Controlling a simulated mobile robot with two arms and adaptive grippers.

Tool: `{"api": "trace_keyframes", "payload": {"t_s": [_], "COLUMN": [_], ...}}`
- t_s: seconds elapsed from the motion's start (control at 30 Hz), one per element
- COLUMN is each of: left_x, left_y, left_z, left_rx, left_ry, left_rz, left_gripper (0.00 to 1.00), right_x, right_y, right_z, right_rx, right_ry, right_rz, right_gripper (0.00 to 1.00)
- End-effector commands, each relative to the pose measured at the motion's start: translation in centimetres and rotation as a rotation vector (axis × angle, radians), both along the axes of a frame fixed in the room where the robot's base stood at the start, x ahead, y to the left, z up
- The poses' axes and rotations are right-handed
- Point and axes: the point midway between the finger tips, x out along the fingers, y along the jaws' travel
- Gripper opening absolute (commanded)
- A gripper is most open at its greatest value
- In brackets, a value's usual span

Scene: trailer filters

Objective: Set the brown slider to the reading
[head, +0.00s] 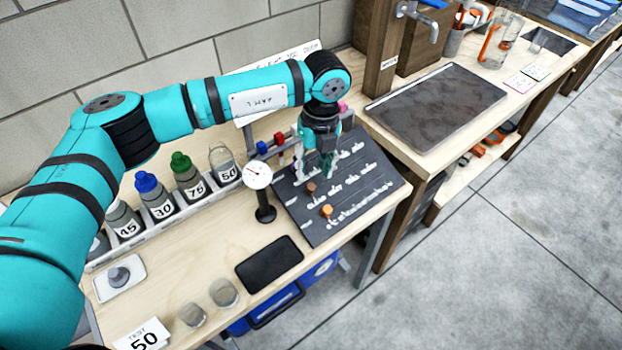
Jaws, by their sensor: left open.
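The brown slider (311,188) is a small block on the dark sloping board (372,197), which carries rows of white markings. An orange slider (327,211) sits lower on the same board. My left gripper (318,168) points down over the upper part of the board, just above and behind the brown slider in the picture. It is open, and I see nothing between its fingers. Whether a finger touches the board cannot be told. A round white dial gauge (257,175) stands on a black post left of the board; its reading is too small to make out. My right gripper is out of view.
Numbered bottles (189,181) stand in a white rack to the left. A black pad (269,264), two glass cups (223,292) and a "TEST 50" card (143,337) lie nearer the front. A sign stands behind my arm. A second bench with a dark slab (435,105) is to the right.

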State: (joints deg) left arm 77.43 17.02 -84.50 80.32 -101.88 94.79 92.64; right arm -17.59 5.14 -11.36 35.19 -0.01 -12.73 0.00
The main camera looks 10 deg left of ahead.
Motion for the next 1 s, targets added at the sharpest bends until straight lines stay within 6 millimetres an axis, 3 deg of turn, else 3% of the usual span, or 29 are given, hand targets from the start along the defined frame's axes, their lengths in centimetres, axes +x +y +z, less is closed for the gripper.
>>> {"api": "trace_keyframes", "payload": {"t_s": [0.13, 0.3, 0.7, 1.0], "left_x": [-0.2, -0.2, -0.2, -0.2], "left_y": [0.2, 0.4, 0.4, 0.4], "left_z": [-2.8, -5.0, -5.9, -5.9], "left_rx": [0.001, 0.0, 0.0, 0.0], "left_ry": [0.003, 0.001, -0.001, -0.001], "left_rz": [0.0, 0.0, -0.001, -0.001], "left_gripper": [0.42, 0.42, 0.42, 0.05], "right_x": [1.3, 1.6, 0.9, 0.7], "right_y": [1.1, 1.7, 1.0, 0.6], "right_z": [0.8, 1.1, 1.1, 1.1], "right_rx": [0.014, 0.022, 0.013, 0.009], "right_ry": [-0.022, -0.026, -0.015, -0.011], "right_rz": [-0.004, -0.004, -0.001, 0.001], "right_gripper": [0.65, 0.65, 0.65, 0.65]}}
